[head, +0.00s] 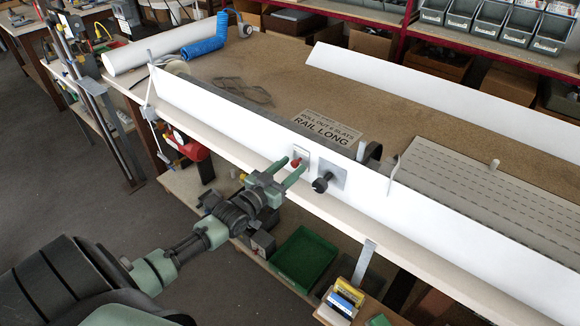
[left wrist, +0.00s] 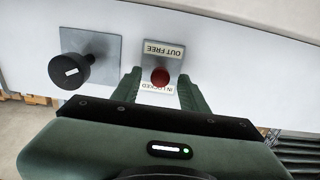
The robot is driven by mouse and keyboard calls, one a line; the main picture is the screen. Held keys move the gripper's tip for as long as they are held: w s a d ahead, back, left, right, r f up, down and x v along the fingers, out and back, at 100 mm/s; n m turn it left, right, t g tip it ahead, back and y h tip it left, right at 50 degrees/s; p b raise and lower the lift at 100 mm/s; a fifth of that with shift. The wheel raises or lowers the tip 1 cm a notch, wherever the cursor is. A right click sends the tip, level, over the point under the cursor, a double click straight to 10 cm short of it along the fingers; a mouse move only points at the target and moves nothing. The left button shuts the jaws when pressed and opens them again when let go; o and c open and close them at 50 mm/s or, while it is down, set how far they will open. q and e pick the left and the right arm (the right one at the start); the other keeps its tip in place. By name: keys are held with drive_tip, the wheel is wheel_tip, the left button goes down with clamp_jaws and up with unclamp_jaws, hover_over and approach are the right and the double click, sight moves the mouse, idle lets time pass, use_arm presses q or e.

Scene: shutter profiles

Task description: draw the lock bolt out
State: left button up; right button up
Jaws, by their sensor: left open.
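The lock bolt shows as a small red knob (head: 296,163) on a pale label plate on the front of the long white profile (head: 226,117). In the left wrist view the red knob (left wrist: 160,76) sits between the labels "OUT FREE" and "IN LOCKED", which appear upside down. My left gripper (head: 293,167) is open at the plate, with one green finger on each side of the knob. In the left wrist view the fingers (left wrist: 160,88) have visible gaps to the knob; I cannot tell how deep they reach around it. My right gripper is not in view.
A black knob (head: 321,184) on a grey square plate stands out close beside the label plate. A green bin (head: 305,259) and small boxes are below the bench edge. Bare floor lies at the left.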

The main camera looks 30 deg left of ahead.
use_arm(q)
clamp_jaws()
idle(1.5)
